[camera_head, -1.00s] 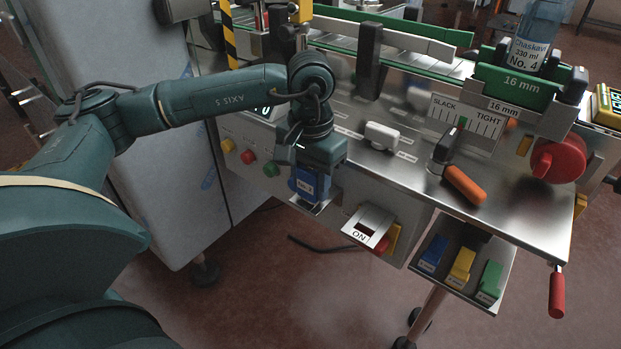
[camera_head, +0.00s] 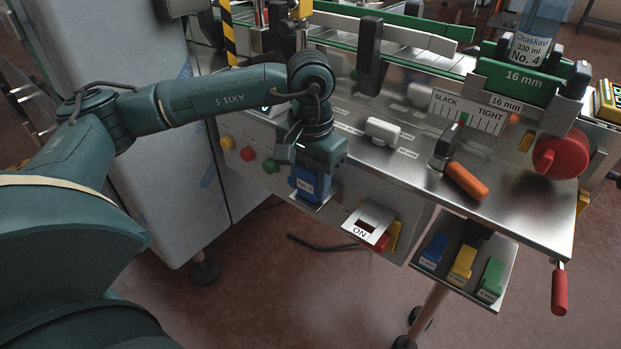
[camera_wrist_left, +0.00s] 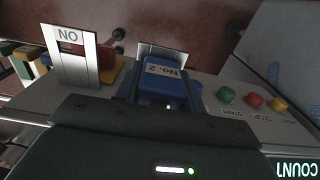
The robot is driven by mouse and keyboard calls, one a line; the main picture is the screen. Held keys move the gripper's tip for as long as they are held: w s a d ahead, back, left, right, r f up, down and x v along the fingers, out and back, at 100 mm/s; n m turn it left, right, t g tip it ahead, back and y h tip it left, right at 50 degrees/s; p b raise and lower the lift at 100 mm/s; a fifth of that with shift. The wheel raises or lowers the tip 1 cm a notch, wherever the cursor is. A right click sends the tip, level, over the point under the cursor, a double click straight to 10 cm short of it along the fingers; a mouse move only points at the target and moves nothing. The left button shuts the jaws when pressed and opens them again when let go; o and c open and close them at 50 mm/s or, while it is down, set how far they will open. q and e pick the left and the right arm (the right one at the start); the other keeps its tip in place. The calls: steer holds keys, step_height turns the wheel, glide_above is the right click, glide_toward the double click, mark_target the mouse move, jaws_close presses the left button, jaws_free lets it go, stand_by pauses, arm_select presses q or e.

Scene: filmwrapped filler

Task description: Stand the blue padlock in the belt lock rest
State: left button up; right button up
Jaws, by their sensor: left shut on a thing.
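The blue padlock (camera_head: 309,184), with a white label, is between the fingers of my left gripper (camera_head: 313,175), at the front face of the machine. In the left wrist view the padlock (camera_wrist_left: 160,92) reads "No. 2" and the gripper is shut on it. A bare metal bracket (camera_head: 316,206) shows just under the padlock, and its plate (camera_wrist_left: 161,49) shows beyond it in the left wrist view. It looks like the belt lock rest. I cannot tell whether the padlock touches it. My right gripper is not in view.
A metal guard marked "ON" (camera_head: 367,222) stands close to the right, over a red and yellow switch. Coloured buttons (camera_head: 248,153) are on the left. A low shelf (camera_head: 476,284) holds blue, yellow and green pieces. An orange-handled lever (camera_head: 466,180) lies on the steel top.

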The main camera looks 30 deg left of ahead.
arm_select(q)
steer(key=shift+f, duration=0.2)
stand_by(0.6)
steer(key=o, duration=1.2)
steer(key=shift+c, duration=0.2)
